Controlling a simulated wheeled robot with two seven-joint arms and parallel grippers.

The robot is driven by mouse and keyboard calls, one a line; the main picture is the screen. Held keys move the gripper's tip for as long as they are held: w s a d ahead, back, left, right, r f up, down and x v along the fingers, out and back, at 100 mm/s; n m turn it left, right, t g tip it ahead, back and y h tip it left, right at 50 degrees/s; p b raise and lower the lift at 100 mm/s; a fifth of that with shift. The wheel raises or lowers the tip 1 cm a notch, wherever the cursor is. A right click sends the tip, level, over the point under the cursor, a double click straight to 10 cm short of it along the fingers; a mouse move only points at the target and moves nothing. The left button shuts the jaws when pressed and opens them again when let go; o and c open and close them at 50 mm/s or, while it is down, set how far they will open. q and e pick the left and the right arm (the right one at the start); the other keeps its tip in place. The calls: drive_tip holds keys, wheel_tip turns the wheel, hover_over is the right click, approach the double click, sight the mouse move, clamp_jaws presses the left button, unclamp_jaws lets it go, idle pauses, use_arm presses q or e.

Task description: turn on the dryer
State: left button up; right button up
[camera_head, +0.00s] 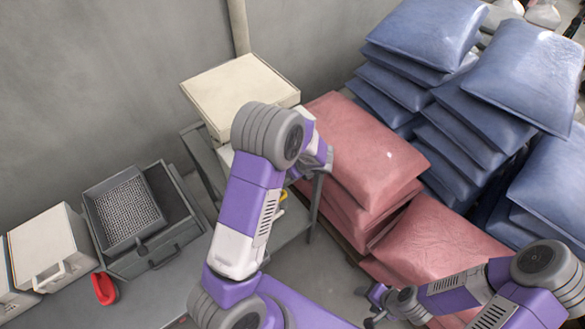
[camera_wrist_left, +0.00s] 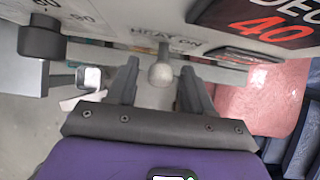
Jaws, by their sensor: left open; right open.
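The cream dryer (camera_head: 237,85) stands on a grey stand in the head view. Its front panel (camera_wrist_left: 120,18) fills the top of the left wrist view, with a "HEAT ON" label, a dark round knob (camera_wrist_left: 42,38) at left and a display (camera_wrist_left: 262,22) reading 40 in red. A pale round-tipped switch (camera_wrist_left: 160,74) sticks out below the label. My left gripper (camera_wrist_left: 159,82) is open, one finger on each side of the switch, with gaps visible. My right gripper (camera_head: 373,303) is open and empty at lower right, away from the dryer.
Stacks of pink sacks (camera_head: 365,150) and blue sacks (camera_head: 530,75) stand right of the dryer. A grey bin (camera_head: 160,255) with a mesh tray, a red scoop (camera_head: 104,288) and a white box (camera_head: 50,250) sit at lower left. A wall stands behind.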

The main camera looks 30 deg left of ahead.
use_arm(q)
drive_tip(key=v, duration=0.6)
drive_tip(key=shift+s+d+r, duration=0.15)
drive_tip(key=shift+r, duration=0.1)
